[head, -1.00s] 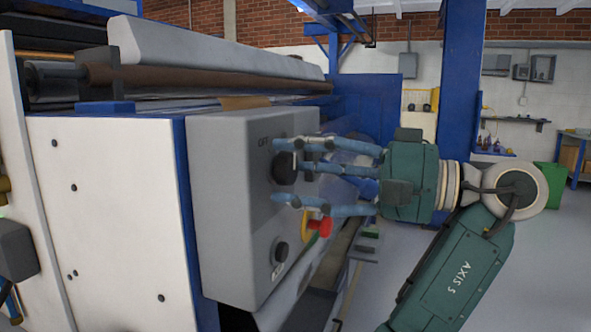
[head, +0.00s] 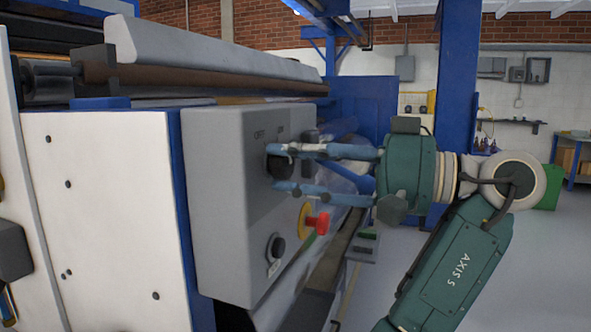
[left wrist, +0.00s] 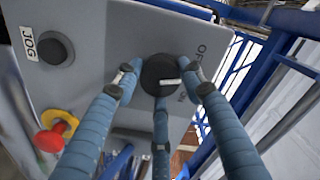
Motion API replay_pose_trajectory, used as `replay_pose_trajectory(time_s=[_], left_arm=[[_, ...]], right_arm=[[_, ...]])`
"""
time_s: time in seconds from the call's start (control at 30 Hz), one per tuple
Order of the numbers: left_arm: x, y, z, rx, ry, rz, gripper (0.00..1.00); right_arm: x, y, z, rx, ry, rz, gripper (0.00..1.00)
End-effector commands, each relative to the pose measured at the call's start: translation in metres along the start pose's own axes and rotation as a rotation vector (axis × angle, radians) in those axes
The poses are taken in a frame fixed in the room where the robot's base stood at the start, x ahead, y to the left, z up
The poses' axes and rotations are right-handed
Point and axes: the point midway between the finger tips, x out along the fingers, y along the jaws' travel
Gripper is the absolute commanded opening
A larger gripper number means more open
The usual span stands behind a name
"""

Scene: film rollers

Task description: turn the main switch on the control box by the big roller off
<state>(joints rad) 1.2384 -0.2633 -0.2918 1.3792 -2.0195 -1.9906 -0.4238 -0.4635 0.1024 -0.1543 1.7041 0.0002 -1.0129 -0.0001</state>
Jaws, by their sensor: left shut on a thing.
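The grey control box (head: 225,220) stands on the end of the roller machine, with OFF and ON lettering on its face. Its black main switch knob (head: 277,163) sits just below the lettering. In the left wrist view the knob (left wrist: 158,72) has a white pointer mark aimed towards the lettered side; I cannot tell exactly which label it meets. My left gripper (head: 283,168) reaches in from the right, shut on the knob, its blue fingers (left wrist: 160,90) around it. The fingers partly hide the knob and lettering. My right gripper is not in view.
Below the knob are a red emergency button (head: 318,222) on a yellow ring and a black jog button (head: 276,246). The big roller (head: 190,82) runs behind the box. A blue post (head: 457,90) stands behind my arm. Open floor lies at the right.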

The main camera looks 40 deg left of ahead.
Motion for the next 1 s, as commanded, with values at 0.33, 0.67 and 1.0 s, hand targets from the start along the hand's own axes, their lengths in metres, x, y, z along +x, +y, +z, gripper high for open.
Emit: replay_pose_trajectory(time_s=[0.33,0.67,1.0], left_arm=[[0.000,0.002,0.003,-0.212,-0.008,0.002,0.13],[0.001,0.002,0.003,-0.289,-0.009,0.002,0.13],[0.001,0.002,0.003,-0.293,-0.009,0.002,0.13]], right_arm=[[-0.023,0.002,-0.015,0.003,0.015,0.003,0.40],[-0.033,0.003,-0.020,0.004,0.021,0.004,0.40],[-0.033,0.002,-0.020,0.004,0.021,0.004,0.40]])
